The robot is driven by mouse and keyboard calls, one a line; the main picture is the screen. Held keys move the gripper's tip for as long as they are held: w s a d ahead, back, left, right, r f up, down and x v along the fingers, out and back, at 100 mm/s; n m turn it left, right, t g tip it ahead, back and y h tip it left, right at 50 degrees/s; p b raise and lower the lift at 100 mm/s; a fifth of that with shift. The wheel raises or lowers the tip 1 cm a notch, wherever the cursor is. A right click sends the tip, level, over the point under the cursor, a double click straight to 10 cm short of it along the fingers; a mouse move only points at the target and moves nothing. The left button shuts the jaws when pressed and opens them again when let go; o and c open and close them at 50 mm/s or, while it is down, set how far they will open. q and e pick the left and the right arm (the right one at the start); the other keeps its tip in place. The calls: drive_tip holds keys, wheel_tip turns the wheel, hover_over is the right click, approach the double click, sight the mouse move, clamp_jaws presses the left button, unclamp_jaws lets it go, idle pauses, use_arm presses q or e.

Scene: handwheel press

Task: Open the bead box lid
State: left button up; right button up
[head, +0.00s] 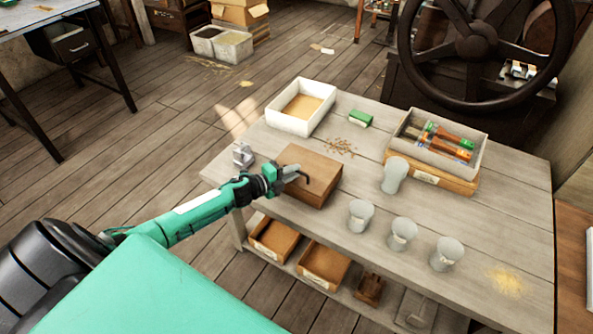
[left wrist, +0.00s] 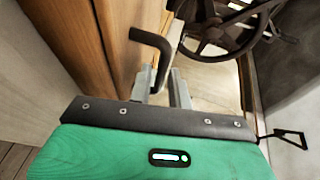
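The bead box (head: 318,165) is a brown wooden box near the left edge of the workbench, its lid lying flat and closed. A black bent handle (head: 307,176) shows at its near left side; it also shows in the left wrist view (left wrist: 158,45). My left gripper (head: 292,173) is at the box, and in the wrist view its two grey fingers (left wrist: 167,88) stand close together with the handle's lower end between them. The box's wooden face (left wrist: 118,40) is left of the fingers. Its inside is hidden. My right gripper is not in view.
The workbench (head: 365,150) also holds a white tray (head: 291,121), a green block (head: 360,119), scattered beads (head: 340,147), a tool crate (head: 428,172) and several grey cups (head: 361,215). A small metal piece (head: 243,154) stands left of the box. A large handwheel (head: 478,47) stands behind.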

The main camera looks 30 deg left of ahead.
use_arm(q)
drive_tip(key=shift+x, duration=1)
clamp_jaws()
drive_tip(key=shift+r+p, duration=0.25)
drive_tip(key=shift+p, duration=0.1)
